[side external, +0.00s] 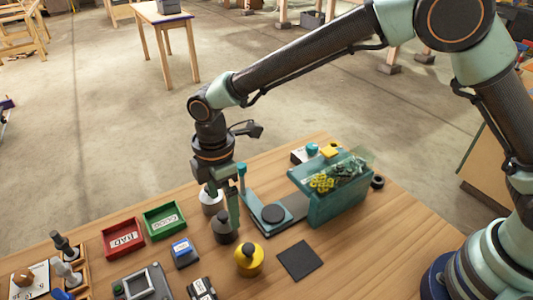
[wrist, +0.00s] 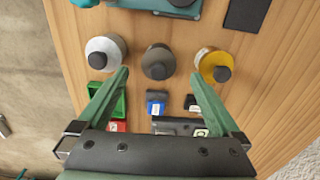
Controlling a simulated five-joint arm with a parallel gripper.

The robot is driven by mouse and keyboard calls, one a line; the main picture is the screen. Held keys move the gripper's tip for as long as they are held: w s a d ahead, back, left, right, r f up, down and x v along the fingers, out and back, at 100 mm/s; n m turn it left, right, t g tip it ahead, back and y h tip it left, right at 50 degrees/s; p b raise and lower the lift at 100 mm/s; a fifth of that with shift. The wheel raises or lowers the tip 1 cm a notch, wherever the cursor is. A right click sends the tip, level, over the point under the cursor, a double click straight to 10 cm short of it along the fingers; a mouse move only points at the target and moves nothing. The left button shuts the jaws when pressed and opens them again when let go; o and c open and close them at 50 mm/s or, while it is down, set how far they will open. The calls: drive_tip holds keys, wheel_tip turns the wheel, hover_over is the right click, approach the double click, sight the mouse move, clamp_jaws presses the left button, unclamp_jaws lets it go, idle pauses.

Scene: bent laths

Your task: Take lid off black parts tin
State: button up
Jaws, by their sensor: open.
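The black parts tin (side external: 224,230) stands upright on the wooden bench, its lid on, with a dark knob on top. In the wrist view the black parts tin (wrist: 158,58) lies in the picture between the tips of my gripper (wrist: 160,73). My gripper is open and empty, its green fingers spread either side of the knob. In the side view the fingers hang down close to the black tin and partly overlap it; I cannot tell whether they touch it.
A pale tin (wrist: 104,50) and a yellow tin (side external: 249,260) stand close on either side. Bench at the right front is clear.

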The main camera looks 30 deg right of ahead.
sight(223, 214)
wheel_tip(223, 214, down, 4)
drive_tip(key=shift+a+f, duration=0.1)
drive_tip(key=shift+a, duration=0.05)
drive_tip(key=c, duration=1.3)
drive_tip(key=shift+r, duration=0.2)
drive_tip(key=shift+c, duration=0.2)
